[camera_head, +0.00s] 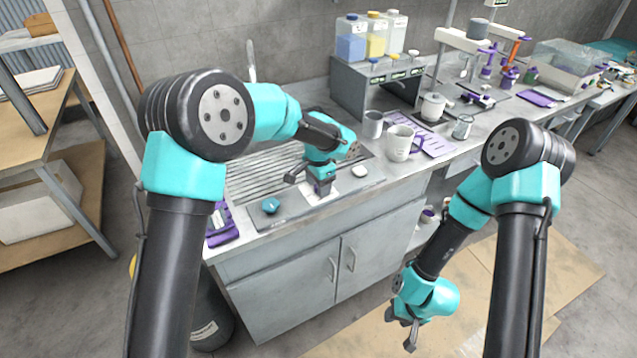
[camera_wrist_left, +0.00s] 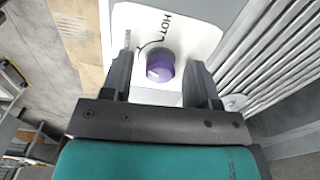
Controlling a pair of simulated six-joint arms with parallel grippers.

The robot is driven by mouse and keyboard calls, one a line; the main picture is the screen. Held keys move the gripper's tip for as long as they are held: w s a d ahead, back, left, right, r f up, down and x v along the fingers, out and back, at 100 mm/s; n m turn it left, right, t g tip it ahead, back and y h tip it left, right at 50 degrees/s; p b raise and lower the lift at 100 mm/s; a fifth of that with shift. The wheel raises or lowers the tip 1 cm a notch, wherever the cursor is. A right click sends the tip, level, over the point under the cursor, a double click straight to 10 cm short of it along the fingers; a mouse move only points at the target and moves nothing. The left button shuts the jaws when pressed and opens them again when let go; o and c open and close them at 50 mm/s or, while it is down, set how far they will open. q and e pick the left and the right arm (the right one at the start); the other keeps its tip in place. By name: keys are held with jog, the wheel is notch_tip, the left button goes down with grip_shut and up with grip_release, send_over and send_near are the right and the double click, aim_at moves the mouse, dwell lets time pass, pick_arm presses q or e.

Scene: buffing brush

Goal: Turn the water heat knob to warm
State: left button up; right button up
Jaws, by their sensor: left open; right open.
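The water heat knob is a purple round knob (camera_wrist_left: 160,66) on a white plate (camera_wrist_left: 200,22) marked HOT in the left wrist view. My left gripper (camera_wrist_left: 160,72) is open, with one finger on each side of the knob; I cannot tell whether they touch it. In the head view my left gripper (camera_head: 308,182) is over the front of the sink counter, at the white plate (camera_head: 345,190). My right gripper (camera_head: 400,333) hangs low in front of the cabinets, open and empty.
The ribbed sink drainer (camera_head: 262,178) lies behind the knob. A teal knob (camera_head: 271,205) is to the left and a white rounded object (camera_head: 360,171) to the right. Mugs (camera_head: 400,142) stand on the counter further right. Cabinet doors (camera_head: 350,250) are below.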

pick_arm(q)
notch_tip(320, 180, up, 17)
jog(key=shift+r, duration=0.2)
dwell(0.5)
